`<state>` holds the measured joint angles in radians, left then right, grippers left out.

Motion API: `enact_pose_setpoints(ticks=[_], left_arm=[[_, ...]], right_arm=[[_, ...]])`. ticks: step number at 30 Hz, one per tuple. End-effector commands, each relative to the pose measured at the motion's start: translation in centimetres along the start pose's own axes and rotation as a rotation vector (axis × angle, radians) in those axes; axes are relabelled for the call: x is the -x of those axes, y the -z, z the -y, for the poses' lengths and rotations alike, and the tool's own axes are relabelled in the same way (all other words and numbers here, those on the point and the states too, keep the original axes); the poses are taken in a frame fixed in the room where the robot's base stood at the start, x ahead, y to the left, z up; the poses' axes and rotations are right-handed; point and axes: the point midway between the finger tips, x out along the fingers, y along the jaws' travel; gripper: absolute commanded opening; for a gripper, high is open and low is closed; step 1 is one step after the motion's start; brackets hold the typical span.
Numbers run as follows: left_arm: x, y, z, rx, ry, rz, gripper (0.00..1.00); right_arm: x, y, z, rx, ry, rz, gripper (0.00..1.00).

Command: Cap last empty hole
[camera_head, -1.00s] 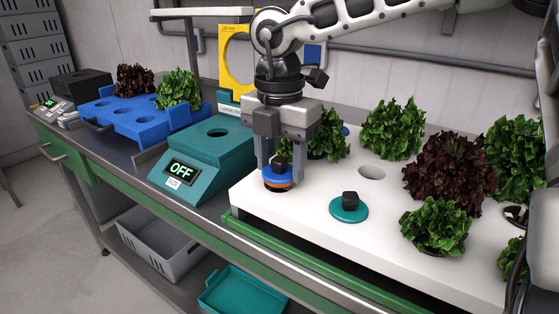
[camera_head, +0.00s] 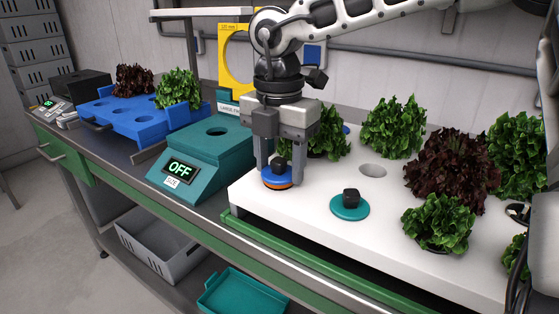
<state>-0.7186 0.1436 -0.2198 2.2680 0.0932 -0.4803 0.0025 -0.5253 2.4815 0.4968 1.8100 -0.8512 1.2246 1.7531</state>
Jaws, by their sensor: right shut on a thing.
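My right gripper (camera_head: 281,166) points down at the left end of the white tray (camera_head: 290,218). It is shut on the black knob of a blue cap (camera_head: 278,183) with an orange edge. The cap is at the tray's surface; I cannot tell whether it touches it or what is under it. A teal cap (camera_head: 349,208) with a black knob lies on the tray to the right. An open hole (camera_head: 373,171) shows behind the teal cap, with nothing in it. My left gripper is not in view.
Green lettuces (camera_head: 392,128) and a dark red lettuce (camera_head: 452,168) stand around the open hole. A teal scale (camera_head: 205,155) reading OFF is left of the tray. A blue tray (camera_head: 140,125) with two lettuces is farther left. A yellow ring plate (camera_head: 232,60) stands behind.

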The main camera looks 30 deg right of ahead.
Motion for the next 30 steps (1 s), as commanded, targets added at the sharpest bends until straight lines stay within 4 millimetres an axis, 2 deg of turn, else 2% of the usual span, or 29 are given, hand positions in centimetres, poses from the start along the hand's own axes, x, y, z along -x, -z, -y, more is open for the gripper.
enact_pose_setpoints(ticks=[16, 30], left_arm=[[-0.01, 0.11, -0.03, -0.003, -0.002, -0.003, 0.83], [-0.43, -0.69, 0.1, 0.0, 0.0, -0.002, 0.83]], right_arm=[[-0.04, -0.01, 0.01, -0.001, 0.0, 0.0, 0.3], [-0.77, -0.01, 0.0, -0.001, 0.0, -0.001, 0.3]])
